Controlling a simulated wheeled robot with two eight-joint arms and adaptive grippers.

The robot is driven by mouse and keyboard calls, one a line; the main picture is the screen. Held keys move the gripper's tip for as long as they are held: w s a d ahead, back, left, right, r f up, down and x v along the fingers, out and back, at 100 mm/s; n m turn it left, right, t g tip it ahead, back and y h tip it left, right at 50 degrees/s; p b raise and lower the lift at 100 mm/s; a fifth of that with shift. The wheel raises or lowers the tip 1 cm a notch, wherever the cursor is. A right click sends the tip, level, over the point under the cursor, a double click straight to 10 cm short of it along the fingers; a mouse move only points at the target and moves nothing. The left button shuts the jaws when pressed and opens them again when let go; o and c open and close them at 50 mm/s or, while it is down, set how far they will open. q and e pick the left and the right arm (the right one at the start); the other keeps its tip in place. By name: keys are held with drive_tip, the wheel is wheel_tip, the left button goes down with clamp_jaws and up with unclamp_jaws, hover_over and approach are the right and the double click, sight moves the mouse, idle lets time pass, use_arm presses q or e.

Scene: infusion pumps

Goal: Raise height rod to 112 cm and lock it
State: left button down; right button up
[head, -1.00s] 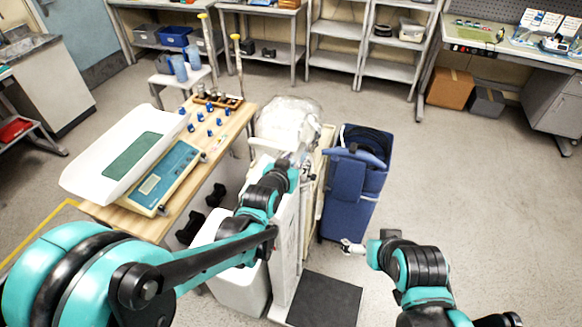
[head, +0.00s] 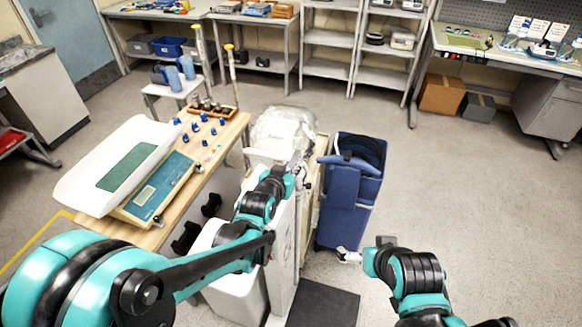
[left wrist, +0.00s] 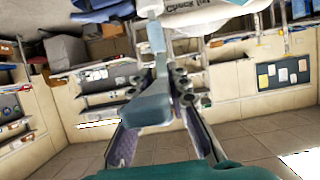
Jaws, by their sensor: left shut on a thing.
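The scale with the height rod stands in the middle of the head view. Its white column (head: 284,225) is upright behind my left arm, and its black platform (head: 324,304) lies on the floor. My left gripper (head: 296,164) is at the upper part of the column. In the left wrist view, a grey-teal bar (left wrist: 149,106), apparently part of the height rod, lies between the fingers of my left gripper, which is shut on it. The rod's markings and lock cannot be made out. My right gripper (head: 347,256) is small, away from the column and above the floor; its jaws are unclear.
A wooden table (head: 152,236) with a baby scale (head: 118,170) and several blue pieces stands left. A blue bin (head: 350,192) stands close right of the column. A clear-covered item (head: 284,130) is behind it. The floor at right is open.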

use_arm(q)
drive_tip(key=shift+r+p, duration=2.35)
drive_tip(key=shift+r, duration=0.95)
